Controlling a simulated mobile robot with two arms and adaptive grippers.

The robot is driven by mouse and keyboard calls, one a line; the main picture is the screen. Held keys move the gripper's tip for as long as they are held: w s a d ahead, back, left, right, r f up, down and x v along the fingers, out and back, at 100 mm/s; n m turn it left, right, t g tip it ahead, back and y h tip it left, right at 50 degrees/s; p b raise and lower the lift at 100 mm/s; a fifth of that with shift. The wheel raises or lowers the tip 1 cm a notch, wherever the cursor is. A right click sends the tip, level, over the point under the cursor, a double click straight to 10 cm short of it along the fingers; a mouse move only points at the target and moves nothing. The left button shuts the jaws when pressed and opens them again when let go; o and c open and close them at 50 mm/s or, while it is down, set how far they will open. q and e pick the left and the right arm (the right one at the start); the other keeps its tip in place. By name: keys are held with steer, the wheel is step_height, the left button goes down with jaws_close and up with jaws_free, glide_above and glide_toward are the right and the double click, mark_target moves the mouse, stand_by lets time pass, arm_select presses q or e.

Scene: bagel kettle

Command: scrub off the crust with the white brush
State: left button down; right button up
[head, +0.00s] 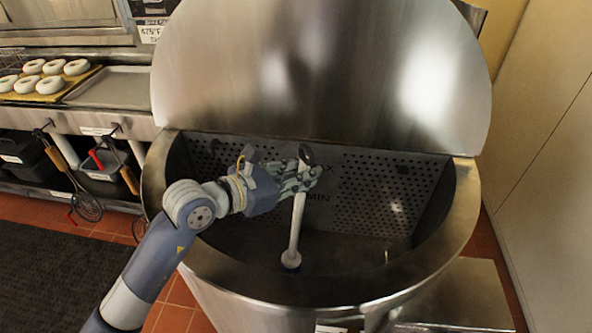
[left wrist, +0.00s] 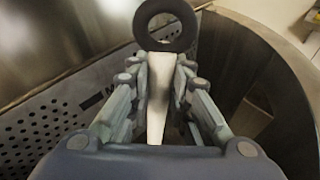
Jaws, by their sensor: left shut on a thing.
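My left gripper (head: 308,176) is shut on the white brush (head: 297,220) and holds it inside the open steel kettle (head: 466,205). The brush stands nearly upright, its black hanging ring above the fingers and its round head low in the kettle. I cannot tell whether the head touches the kettle floor. In the left wrist view, the white handle (left wrist: 158,98) lies between the fingers, with the black ring at the top. The crust cannot be clearly made out; the kettle bottom is dark and partly hidden by the front rim. My right gripper is not in view.
A perforated plate (head: 360,190) with level marks lines the kettle's back, below the raised lid (head: 300,70). A counter at left holds bagels (head: 50,85) and a bare tray (head: 110,88); whisks (head: 85,205) hang below. A wall stands at right.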

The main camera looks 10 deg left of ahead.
arm_select(q)
steer(key=shift+s+d+f+p, duration=0.15)
steer(key=shift+d+p, duration=0.4)
steer(key=shift+d, duration=1.7)
steer(key=d+p, duration=0.1)
steer(key=d, duration=0.3)
steer(key=shift+s+d, duration=0.15)
steer(key=shift+d, duration=0.1)
